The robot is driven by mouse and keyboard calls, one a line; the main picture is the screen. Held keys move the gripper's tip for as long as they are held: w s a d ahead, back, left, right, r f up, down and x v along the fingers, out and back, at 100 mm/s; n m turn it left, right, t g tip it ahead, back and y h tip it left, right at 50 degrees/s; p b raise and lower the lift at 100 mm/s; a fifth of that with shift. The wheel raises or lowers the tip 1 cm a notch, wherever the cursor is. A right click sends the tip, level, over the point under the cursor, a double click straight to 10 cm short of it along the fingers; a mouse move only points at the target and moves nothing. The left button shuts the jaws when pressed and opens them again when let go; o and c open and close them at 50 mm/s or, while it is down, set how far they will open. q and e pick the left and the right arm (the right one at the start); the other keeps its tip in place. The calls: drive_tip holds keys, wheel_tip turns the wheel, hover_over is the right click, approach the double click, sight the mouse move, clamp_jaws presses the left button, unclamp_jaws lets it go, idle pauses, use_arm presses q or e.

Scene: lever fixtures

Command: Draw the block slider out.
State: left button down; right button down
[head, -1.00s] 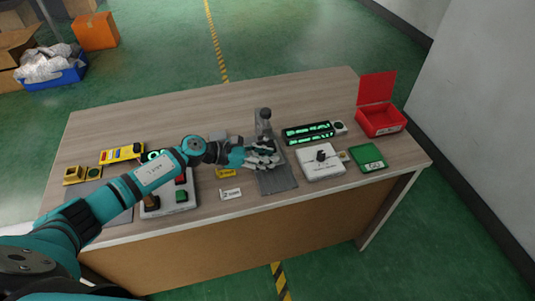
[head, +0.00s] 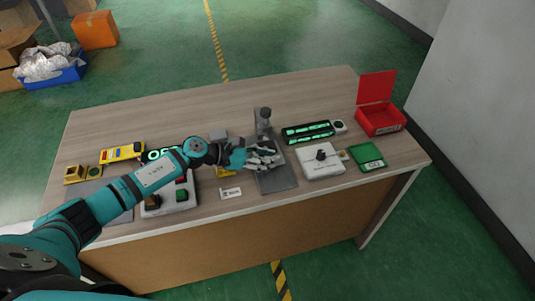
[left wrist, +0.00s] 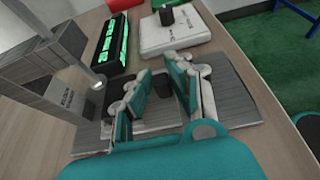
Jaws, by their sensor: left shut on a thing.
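The grey slider fixture (head: 283,181) is a flat ribbed plate with an upright post (head: 264,117) at its far end. In the left wrist view the plate (left wrist: 233,92) extends to the right and the post and blocks (left wrist: 55,75) stand at the left. My left gripper (head: 264,158) is over the middle of the plate. In the wrist view its fingers (left wrist: 162,88) are shut around a small dark piece (left wrist: 162,83) low over the plate, apparently the slider's handle. The fingers hide much of it and of the block under it. My right gripper is not in view.
A white box with a black knob (head: 322,162) stands close right of the plate, and a green-lit black unit (head: 308,133) behind it. A red open bin (head: 380,122) and green box (head: 368,157) are farther right. A small white label (head: 230,194) lies left of the plate.

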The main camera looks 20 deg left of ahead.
sight(276, 187)
use_arm(q)
drive_tip(key=s+d+p, duration=0.1)
drive_tip(key=s, duration=0.1)
drive_tip(key=s+d+p, duration=0.1)
drive_tip(key=s, duration=0.1)
drive_tip(key=s+d, duration=0.2)
drive_tip(key=shift+s+r+p, duration=0.15)
drive_tip(key=shift+p, duration=0.25)
drive_tip(key=shift+s+d+f, duration=0.1)
drive_tip(key=shift+d+f, duration=0.1)
drive_tip(key=shift+f, duration=0.05)
drive_tip(key=c, duration=1.5)
unclamp_jaws()
drive_tip(key=shift+s, duration=0.1)
drive_tip(key=shift+r, duration=0.1)
drive_tip(key=shift+a, duration=0.15)
drive_tip(key=v, duration=1)
drive_tip(key=shift+s+a, duration=0.15)
drive_tip(key=shift+s, duration=0.05)
drive_tip(key=shift+s+a+r, duration=0.3)
drive_tip(key=shift+a, duration=0.2)
